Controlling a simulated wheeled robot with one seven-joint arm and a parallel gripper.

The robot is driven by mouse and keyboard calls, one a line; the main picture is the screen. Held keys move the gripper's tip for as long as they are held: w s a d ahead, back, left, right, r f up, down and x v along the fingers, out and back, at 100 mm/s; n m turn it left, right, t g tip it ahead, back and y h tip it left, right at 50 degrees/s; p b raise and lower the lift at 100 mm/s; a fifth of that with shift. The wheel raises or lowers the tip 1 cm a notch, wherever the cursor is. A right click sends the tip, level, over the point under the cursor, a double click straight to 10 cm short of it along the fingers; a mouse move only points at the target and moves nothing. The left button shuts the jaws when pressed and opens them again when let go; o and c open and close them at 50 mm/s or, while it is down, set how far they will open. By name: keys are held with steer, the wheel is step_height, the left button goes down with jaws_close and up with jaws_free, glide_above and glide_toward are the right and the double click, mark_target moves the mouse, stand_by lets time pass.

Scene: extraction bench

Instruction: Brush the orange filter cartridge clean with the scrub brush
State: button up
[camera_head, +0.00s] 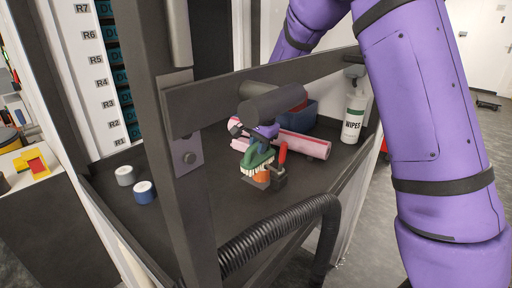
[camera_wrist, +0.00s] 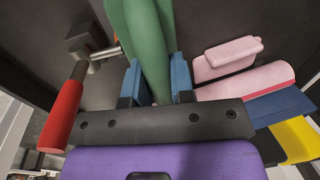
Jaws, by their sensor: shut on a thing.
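The green scrub brush (camera_head: 257,158) is over the bench, with its pale bristles facing down. My gripper (camera_wrist: 157,82) has its blue fingers shut on the brush's green handle (camera_wrist: 150,45). The orange filter cartridge (camera_head: 261,179) sits directly below the bristles, beside a dark clamp (camera_head: 279,181) with a red handle (camera_head: 283,153). The bristles overlap the cartridge's top in the head view; I cannot tell whether they touch it. The red handle also shows at the left of the wrist view (camera_wrist: 62,115).
A pink roll (camera_head: 305,146) and a blue bin (camera_head: 299,116) lie behind the clamp. A wipes bottle (camera_head: 354,116) stands at the back right. Two small jars (camera_head: 145,192) stand at left. A dark frame post (camera_head: 180,150) and a ribbed hose (camera_head: 275,228) are in front.

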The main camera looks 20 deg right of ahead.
steer(key=shift+w+d, duration=0.35)
steer(key=shift+d, duration=0.25)
steer(key=shift+w+d, duration=0.35)
steer(key=shift+d, duration=0.25)
steer(key=shift+a, duration=0.1)
steer(key=shift+s+a+r, duration=0.1)
steer(key=shift+s+a, duration=0.55)
steer(key=shift+a, duration=0.35)
steer(key=shift+s+a, duration=0.65)
steer(key=shift+a, duration=0.35)
steer(key=shift+w+d+f, duration=0.1)
steer(key=shift+w+d, duration=0.25)
steer(key=shift+d, duration=0.2)
steer(key=shift+w+d+f, duration=0.1)
steer(key=shift+w+d, duration=0.2)
steer(key=shift+d, duration=0.2)
steer(key=shift+r, duration=3.05)
